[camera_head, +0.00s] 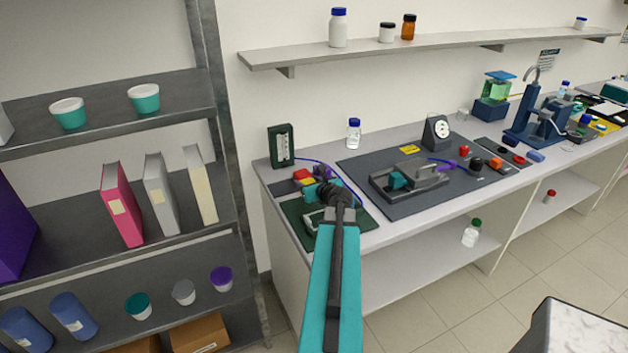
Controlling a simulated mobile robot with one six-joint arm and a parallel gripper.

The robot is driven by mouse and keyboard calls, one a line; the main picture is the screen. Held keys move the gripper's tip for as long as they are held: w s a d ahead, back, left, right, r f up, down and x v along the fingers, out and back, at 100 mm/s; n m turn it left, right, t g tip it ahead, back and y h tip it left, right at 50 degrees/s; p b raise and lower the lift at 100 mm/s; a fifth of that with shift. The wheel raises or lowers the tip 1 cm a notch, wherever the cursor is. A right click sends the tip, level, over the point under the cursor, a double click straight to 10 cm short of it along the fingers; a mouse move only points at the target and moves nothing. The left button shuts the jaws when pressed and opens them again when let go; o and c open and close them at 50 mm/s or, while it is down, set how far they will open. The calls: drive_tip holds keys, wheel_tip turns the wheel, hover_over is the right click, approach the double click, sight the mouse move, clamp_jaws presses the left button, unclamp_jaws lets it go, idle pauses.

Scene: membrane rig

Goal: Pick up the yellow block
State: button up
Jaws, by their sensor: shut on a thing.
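A small yellow block (307,181) shows at the left end of the bench, right beside the tip of my arm. My gripper (315,187) is small in the head view and partly covered by my own wrist. It is shut on the yellow block. The fingertips are too small to see clearly, and I cannot tell whether the block is clear of the surface under it.
A red piece (301,173) lies close by the yellow block. A green gauge box (282,146) stands behind it. A green tray (296,208) lies in front. A dark mat (372,202) with a grey fixture (432,186) is to the right. A shelf rack (213,180) stands left.

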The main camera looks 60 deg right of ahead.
drive_tip(key=shift+s, duration=0.9)
drive_tip(key=shift+r, duration=0.1)
